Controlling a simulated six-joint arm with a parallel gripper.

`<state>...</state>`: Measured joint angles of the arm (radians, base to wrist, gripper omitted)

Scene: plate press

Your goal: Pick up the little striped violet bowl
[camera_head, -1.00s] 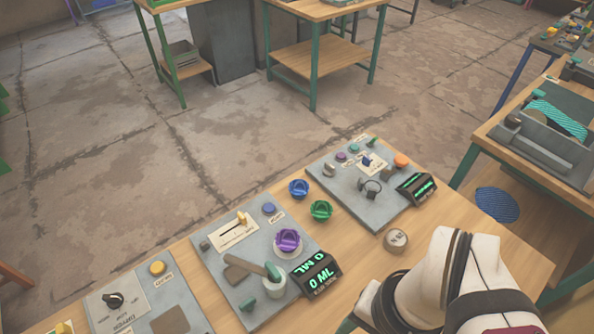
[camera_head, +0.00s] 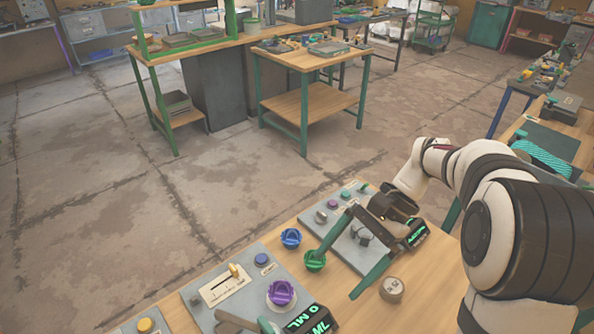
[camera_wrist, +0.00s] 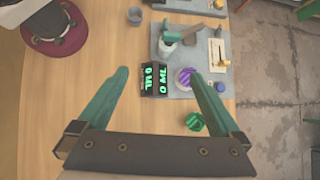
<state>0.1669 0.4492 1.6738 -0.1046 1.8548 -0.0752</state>
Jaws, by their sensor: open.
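The striped violet bowl (camera_head: 281,292) sits on a pale round pad on the grey panel (camera_head: 205,297) at the lower middle of the head view. In the wrist view the violet bowl (camera_wrist: 185,77) lies just inside the right fingertip, farther off than the finger. My gripper (camera_head: 333,279) is open and empty, with long green fingers. In the head view it is to the right of the violet bowl, and one fingertip overlaps the green bowl (camera_head: 315,262). The wrist view shows both fingers of my gripper (camera_wrist: 160,74) wide apart, with the display between them.
A blue bowl (camera_head: 290,238) stands behind the green one. The lit display (camera_head: 309,321) is right beside the violet bowl. A round tin (camera_head: 392,289) stands on the right. A second grey panel (camera_head: 352,240) lies beneath my arm. Bare wood lies around the tin.

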